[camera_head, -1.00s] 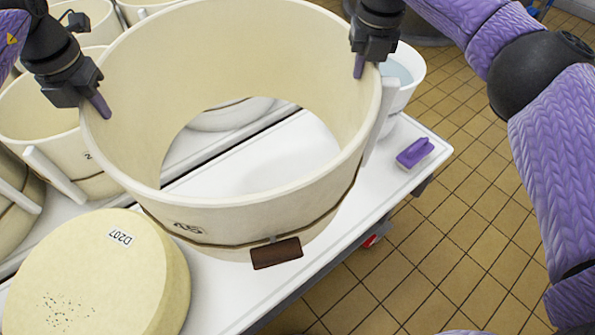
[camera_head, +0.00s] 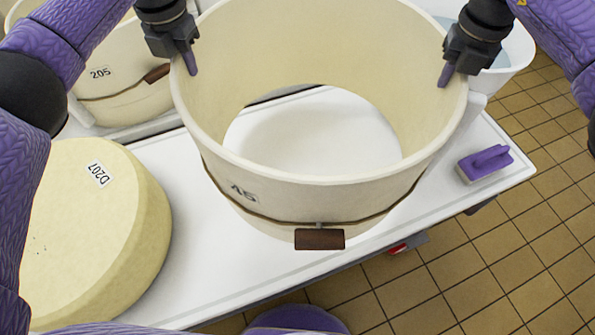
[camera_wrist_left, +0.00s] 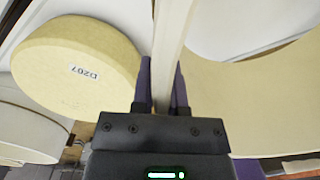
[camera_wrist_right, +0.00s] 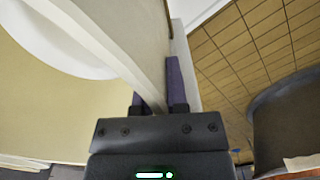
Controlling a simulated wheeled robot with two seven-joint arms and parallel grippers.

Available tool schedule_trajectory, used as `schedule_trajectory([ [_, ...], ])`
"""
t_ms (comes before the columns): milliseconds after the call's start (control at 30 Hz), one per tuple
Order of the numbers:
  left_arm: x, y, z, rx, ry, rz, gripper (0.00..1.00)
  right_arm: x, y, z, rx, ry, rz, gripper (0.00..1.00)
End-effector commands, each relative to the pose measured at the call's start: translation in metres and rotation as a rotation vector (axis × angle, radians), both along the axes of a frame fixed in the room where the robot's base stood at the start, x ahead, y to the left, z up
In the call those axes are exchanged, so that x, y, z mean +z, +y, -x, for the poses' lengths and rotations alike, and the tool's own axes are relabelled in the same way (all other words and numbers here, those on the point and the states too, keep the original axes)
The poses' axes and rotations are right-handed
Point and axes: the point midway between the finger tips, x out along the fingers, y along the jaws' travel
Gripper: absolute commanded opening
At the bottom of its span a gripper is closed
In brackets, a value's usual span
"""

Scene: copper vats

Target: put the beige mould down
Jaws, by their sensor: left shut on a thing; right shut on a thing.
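The beige mould (camera_head: 285,198) is a large open ring marked 45, with a thin band and a brown handle on its front. It is upright over the white table; I cannot tell whether its lower edge touches the top. My left gripper (camera_head: 191,62) is shut on its rim at the left. My right gripper (camera_head: 446,75) is shut on its rim at the right. The mould's wall passes between the fingers in the left wrist view (camera_wrist_left: 174,40) and the right wrist view (camera_wrist_right: 148,70). White table shows through the ring.
A yellow cheese wheel labelled D207 (camera_head: 90,230) lies left of the mould. A purple brush (camera_head: 486,163) lies near the right end of the white table (camera_head: 205,262). A white bucket (camera_head: 512,55) stands behind right. Another mould, marked 205 (camera_head: 120,92), stands behind left.

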Motion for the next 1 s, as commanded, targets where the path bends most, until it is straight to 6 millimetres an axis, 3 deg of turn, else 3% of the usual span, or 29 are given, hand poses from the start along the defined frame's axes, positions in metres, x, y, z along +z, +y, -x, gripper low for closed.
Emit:
schedule_trajectory([
  [467, -0.005, -0.001, -0.001, -0.001, 0.0, 0.002, 0.0, -0.005, 0.001, -0.001, 0.001, 0.001, -0.001, 0.0],
  [967, -0.068, -0.001, -0.003, -0.001, 0.037, 0.001, 0.0, -0.068, 0.0, -0.003, 0.001, 0.036, -0.001, 0.0],
  [1000, -0.07, 0.0, -0.002, -0.001, 0.039, 0.001, 0.19, -0.07, 0.0, -0.002, 0.001, 0.04, -0.001, 0.19],
])
